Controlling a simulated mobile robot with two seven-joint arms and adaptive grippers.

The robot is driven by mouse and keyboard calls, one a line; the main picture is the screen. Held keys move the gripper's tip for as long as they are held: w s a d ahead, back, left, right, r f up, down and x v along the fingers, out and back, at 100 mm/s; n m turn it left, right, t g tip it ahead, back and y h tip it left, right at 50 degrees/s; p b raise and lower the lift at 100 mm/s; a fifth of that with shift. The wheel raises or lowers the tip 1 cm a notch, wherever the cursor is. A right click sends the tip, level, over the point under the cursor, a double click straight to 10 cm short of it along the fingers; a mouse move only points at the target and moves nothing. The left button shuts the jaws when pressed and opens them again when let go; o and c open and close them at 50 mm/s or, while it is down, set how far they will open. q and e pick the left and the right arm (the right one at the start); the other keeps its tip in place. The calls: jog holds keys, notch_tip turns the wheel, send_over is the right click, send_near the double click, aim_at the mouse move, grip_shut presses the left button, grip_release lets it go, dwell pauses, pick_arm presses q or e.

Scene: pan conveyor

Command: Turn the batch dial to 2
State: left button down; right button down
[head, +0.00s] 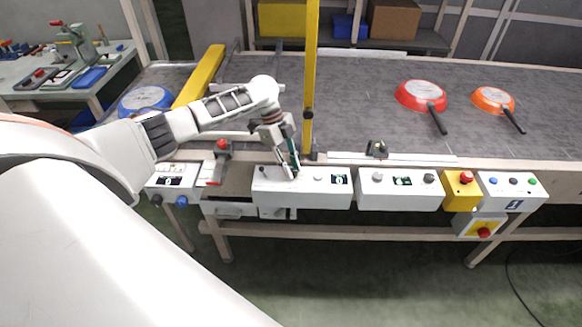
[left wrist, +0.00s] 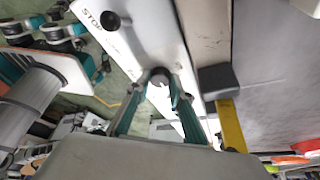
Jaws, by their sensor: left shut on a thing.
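My left gripper (head: 291,166) comes down from the left onto the top of a white control box (head: 325,197) at the conveyor's front edge. In the left wrist view, the gripper's teal-lined fingers (left wrist: 160,98) are closed around a grey round dial (left wrist: 158,78) on that box. The fingers partly cover the dial, and its setting and markers cannot be read. A black knob (left wrist: 110,20) stands on the same box, beside the word STOP. A small display (head: 338,180) is to the right of the gripper. My right gripper is not in view.
A second white box (head: 400,196) with a display and knobs is to the right, then a yellow box (head: 461,193) with a red button. A yellow post (head: 310,80) rises close behind the gripper. A red pan (head: 421,95) and an orange pan (head: 493,100) lie on the conveyor.

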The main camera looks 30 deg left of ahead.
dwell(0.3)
pick_arm(q)
jog(key=c, duration=1.8)
grip_release()
jog(key=shift+a+r, duration=0.2)
jog(key=shift+r, duration=0.15)
jog(key=v, duration=1.1)
jog(key=shift+r, duration=0.15)
